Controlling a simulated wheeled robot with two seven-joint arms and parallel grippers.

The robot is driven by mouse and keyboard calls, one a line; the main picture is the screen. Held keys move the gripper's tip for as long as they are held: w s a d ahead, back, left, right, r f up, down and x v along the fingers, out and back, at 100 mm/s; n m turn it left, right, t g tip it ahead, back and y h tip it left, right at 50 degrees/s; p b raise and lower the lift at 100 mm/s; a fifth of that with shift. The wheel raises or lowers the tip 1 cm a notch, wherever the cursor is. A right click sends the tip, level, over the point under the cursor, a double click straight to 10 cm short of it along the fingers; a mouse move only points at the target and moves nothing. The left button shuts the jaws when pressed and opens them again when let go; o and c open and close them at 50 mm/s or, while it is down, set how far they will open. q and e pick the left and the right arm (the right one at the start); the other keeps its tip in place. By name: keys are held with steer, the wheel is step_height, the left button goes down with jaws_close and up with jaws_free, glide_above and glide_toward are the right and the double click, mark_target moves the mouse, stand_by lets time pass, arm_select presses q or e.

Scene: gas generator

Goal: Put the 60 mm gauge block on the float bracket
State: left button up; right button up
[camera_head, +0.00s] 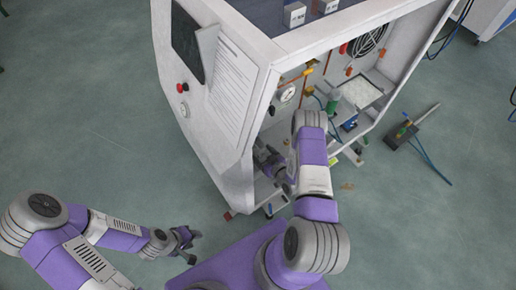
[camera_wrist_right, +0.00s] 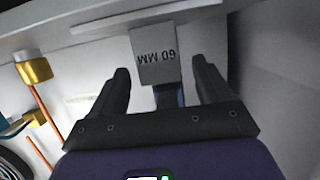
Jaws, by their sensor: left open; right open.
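The 60 mm gauge block (camera_wrist_right: 154,50) is a grey block with "60 MM" reading upside down in the right wrist view. Its end meets a pale flat plate (camera_wrist_right: 150,17) at the top of that view. I cannot tell whether this plate is the float bracket. My right gripper (camera_wrist_right: 160,68) is open, its dark fingers on either side of the block with visible gaps. In the head view the right gripper (camera_head: 267,158) is inside the cabinet, partly hidden by its wall. My left gripper (camera_head: 187,246) is open and empty above the floor outside.
The white generator cabinet (camera_head: 222,120) stands open, its side wall close to my right arm. Inside are a gauge (camera_head: 287,94), a green part (camera_head: 333,103) and copper piping (camera_wrist_right: 43,105). A dark device with a blue cable (camera_head: 401,136) lies on the floor at right. Floor at left is clear.

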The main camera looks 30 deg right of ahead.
steer(key=p+v, duration=0.1)
steer(key=v, duration=0.7)
steer(key=shift+p, duration=0.35)
